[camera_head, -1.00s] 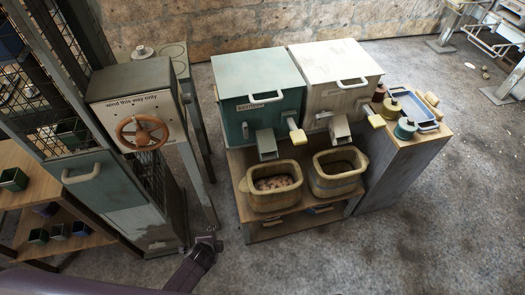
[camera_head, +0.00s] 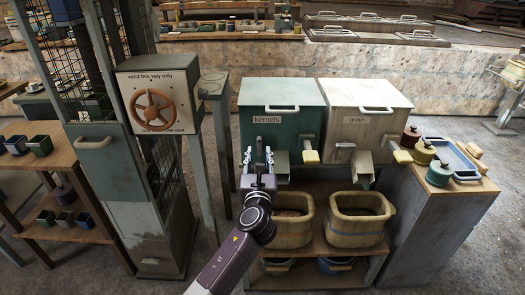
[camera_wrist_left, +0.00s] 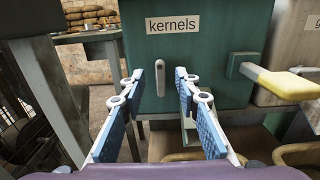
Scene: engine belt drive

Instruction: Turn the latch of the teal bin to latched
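The teal bin (camera_head: 281,100), labelled "kernels", stands left of a white bin. In the left wrist view its front (camera_wrist_left: 210,70) fills the upper middle. Its latch (camera_wrist_left: 140,105), a short grey bar hanging vertically, shows below and left of the label. In the head view the latch is mostly hidden behind my gripper. My left gripper (camera_head: 257,158) is raised in front of the lower left of the bin's front, fingers pointing at it. The fingers are apart and empty; I cannot tell whether they touch the latch. My right gripper is not in view.
A yellow-tipped lever (camera_head: 310,156) and a metal chute (camera_head: 282,165) are right of my gripper. The white bin (camera_head: 365,105) is beside them. Wooden tubs (camera_head: 292,230) stand below. A cabinet with an orange handwheel (camera_head: 153,108) is at left.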

